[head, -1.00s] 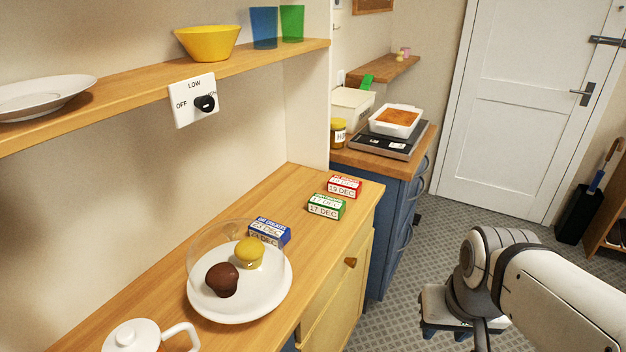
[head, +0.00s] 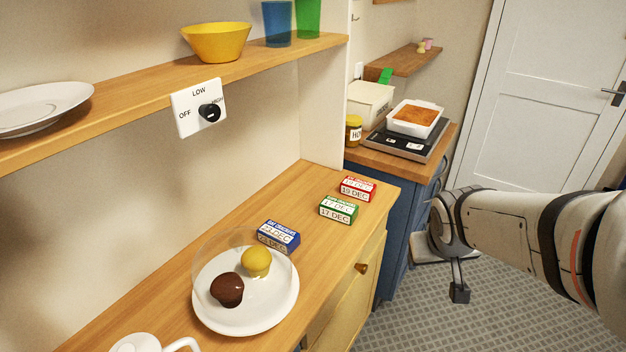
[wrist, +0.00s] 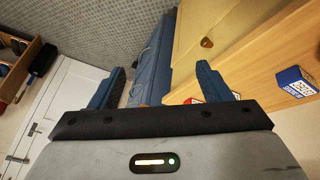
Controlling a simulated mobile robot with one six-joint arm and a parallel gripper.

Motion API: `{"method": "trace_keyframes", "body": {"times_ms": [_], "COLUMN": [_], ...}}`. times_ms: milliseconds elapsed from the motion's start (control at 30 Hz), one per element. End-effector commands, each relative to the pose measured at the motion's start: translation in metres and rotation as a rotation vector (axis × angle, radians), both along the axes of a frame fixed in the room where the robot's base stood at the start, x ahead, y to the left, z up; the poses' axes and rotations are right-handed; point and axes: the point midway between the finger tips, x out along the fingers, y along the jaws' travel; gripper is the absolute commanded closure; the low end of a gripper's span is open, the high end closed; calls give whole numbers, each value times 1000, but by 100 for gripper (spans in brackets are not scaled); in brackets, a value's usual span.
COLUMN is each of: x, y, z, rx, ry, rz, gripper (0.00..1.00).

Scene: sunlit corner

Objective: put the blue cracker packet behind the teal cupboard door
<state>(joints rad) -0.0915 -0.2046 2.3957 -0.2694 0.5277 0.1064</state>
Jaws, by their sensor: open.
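The blue cracker packet (head: 279,237) lies on the wooden counter, just behind the glass-domed plate, with a date printed on its side. It also shows at the right of the wrist view (wrist: 297,82). My gripper (wrist: 160,82) is open and empty, apart from the packet and to the right of the counter in the head view, where it is partly hidden by my arm. A blue cupboard front (head: 398,232) with handles stands beyond the counter; I cannot tell whether it is the teal door. No other teal door shows clearly.
A red packet (head: 358,188) and a green packet (head: 339,210) lie farther back on the counter. The white plate (head: 245,318) holds two muffins under a clear dome. A shelf (head: 150,90) overhangs the counter.

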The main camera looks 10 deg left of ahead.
Motion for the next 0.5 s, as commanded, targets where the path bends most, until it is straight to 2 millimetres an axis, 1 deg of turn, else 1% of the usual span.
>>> {"method": "trace_keyframes", "body": {"times_ms": [33,67,100,167,200,233,267,300,367,400,467,500], "x": [28,44,64,92,109,120,131,142,156,162,166,166], "y": [10,17,28,47,63,75,89,108,138,159,190,209], "z": [6,6,5,2,-1,-4,-8,-13,-23,-31,-43,-52], "rx": [-20,-28,-34,-33,-26,-18,-7,15,54,87,142,181], "ry": [-35,-64,-100,-152,-184,-205,-226,-249,-282,-298,-314,-320], "rz": [59,94,143,225,282,326,373,435,529,594,688,747], "gripper": [24,24,24,24,24,24,24,24,24,24,24,24]}}
